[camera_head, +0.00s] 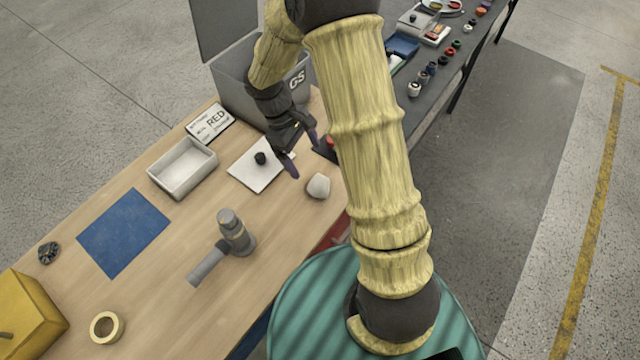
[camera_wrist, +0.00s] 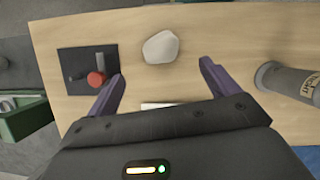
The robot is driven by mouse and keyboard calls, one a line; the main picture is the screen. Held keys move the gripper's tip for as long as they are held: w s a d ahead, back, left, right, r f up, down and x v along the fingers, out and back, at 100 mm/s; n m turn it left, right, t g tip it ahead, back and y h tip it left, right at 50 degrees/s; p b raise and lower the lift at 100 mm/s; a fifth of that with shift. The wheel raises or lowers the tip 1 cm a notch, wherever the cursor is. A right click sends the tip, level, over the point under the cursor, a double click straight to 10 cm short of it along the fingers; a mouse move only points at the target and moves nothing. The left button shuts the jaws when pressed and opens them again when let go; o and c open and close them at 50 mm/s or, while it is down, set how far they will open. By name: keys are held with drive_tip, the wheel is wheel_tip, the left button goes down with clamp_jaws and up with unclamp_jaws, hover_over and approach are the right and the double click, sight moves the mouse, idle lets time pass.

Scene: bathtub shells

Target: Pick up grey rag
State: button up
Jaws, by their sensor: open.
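A small pale grey lump, which looks like the crumpled grey rag (camera_head: 318,186), lies on the wooden table near its right edge. It also shows in the wrist view (camera_wrist: 160,47), ahead of my fingers and midway between them. My gripper (camera_head: 303,155) is open and empty, with purple fingertips pointing down above the table. In the wrist view my gripper (camera_wrist: 161,72) has its fingers spread wider than the lump. The lump appears apart from both fingers.
A dark plate with a red knob (camera_wrist: 96,79) lies left of the lump in the wrist view. A white board with a black knob (camera_head: 245,178), a white tray (camera_head: 183,168) and a grey bin (camera_head: 235,92) are nearby.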

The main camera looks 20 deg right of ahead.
hover_over(318, 183)
drive_tip(key=w+a, duration=0.1)
wheel_tip(318, 183, down, 6)
drive_tip(key=shift+a+r+p, duration=0.1)
drive_tip(key=shift+r+p, duration=0.1)
drive_tip(key=shift+p, duration=0.25)
drive_tip(key=shift+w+p+x, duration=0.15)
drive_tip(key=shift+p+x, duration=0.35)
drive_tip(key=shift+x, duration=0.8)
drive_tip(key=shift+w+p+x, duration=0.1)
drive_tip(key=shift+p+x, duration=0.35)
drive_tip(key=shift+x, duration=0.85)
drive_tip(key=shift+a+f, duration=0.1)
drive_tip(key=shift+a, duration=0.05)
drive_tip(key=c, duration=1.1)
